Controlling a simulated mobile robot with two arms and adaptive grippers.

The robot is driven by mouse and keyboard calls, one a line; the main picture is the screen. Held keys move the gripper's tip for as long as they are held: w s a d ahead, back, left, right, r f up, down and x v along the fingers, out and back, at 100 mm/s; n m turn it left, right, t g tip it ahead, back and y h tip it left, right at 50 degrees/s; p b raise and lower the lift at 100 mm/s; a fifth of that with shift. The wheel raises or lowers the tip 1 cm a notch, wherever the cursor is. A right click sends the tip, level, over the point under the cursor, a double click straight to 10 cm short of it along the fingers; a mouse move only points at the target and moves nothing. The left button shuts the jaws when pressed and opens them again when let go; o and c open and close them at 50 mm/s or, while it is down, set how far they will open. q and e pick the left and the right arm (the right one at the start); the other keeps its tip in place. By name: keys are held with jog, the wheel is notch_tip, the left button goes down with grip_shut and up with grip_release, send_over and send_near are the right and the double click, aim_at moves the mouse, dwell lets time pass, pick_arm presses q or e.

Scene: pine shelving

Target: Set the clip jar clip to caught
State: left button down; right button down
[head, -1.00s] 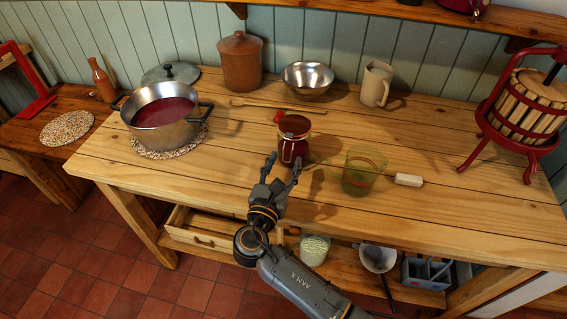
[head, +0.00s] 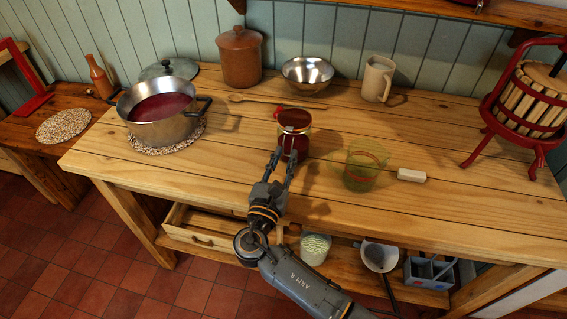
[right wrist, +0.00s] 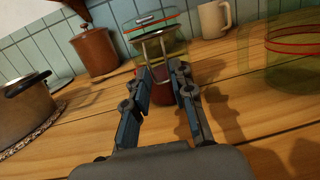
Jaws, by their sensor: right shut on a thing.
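The clip jar (head: 294,146) stands upright on the pine worktop, with dark red contents and a lid on top. It also shows in the right wrist view (right wrist: 174,47), where its wire clip (right wrist: 163,46) runs down the front of the glass. My right gripper (head: 284,154) is at the jar's near side, its two fingers narrower apart than the jar. In the right wrist view my right gripper (right wrist: 162,76) has its fingertips on either side of the clip's lower part, shut on it. Whether the clip is caught is too small to tell. My left gripper is out of view.
A pot (head: 165,125) is left, a red press (head: 520,105) right. The front right worktop is clear.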

jog(key=c, duration=1.1)
grip_release()
jog(key=v, duration=1.2)
